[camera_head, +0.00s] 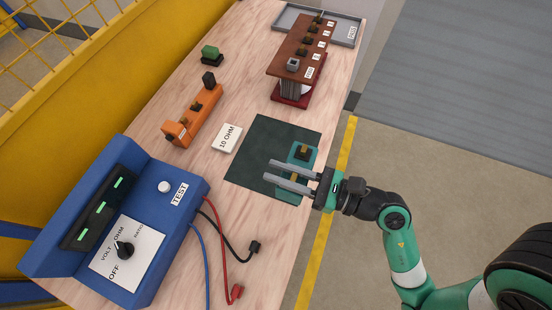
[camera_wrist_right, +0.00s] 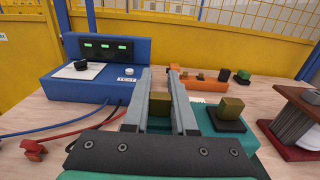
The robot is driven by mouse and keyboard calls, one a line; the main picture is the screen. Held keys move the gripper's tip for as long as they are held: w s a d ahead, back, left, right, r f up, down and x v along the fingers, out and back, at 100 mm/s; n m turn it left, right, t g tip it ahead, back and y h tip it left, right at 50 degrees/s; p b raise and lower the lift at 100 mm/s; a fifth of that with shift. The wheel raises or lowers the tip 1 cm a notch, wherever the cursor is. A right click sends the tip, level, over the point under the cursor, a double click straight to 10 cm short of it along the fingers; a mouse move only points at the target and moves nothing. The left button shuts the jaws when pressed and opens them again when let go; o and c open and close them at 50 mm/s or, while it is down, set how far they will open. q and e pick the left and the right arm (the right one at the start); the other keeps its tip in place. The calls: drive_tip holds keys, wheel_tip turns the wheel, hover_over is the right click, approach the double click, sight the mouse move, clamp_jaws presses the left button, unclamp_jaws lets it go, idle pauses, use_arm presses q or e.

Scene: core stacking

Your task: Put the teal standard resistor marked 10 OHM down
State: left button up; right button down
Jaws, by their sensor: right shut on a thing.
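The teal standard resistor (camera_head: 304,149) has two brass terminals on dark bases and is at the right part of a dark green mat (camera_head: 256,148). My right gripper (camera_head: 275,171) comes in from the right and is shut on the resistor's nearer brass terminal. In the right wrist view the fingers (camera_wrist_right: 158,75) flank that terminal, and the other terminal of the resistor (camera_wrist_right: 229,112) stands to their right. I cannot tell whether the resistor touches the mat. A white card reading 10 OHM (camera_head: 227,139) lies left of the mat. My left gripper is not in view.
A blue test meter (camera_head: 150,185) with red, black and blue leads stands at the lower left. An orange terminal block (camera_head: 194,118) and a small green-topped part (camera_head: 210,52) lie beyond. A wooden-topped coil unit (camera_head: 290,65) and a grey tray (camera_head: 285,19) are at the back. The mat's left part is bare.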

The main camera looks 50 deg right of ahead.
drive_tip(key=shift+w, duration=0.15)
drive_tip(key=w+d+f+b, duration=0.2)
drive_tip(key=w+f+b, duration=0.2)
drive_tip(key=w+d+f+b, duration=0.2)
drive_tip(key=w+f+b, duration=0.2)
drive_tip(key=f, duration=0.1)
drive_tip(key=w+d+f+b, duration=0.3)
drive_tip(key=w+f+b, duration=0.1)
drive_tip(key=shift+d+f, duration=0.1)
drive_tip(key=shift+f, duration=0.05)
drive_tip(key=shift+s+r, duration=0.1)
drive_tip(key=shift+r, duration=0.1)
drive_tip(key=shift+f, duration=0.15)
drive_tip(key=c, duration=0.8)
unclamp_jaws()
drive_tip(key=shift+o, duration=0.4)
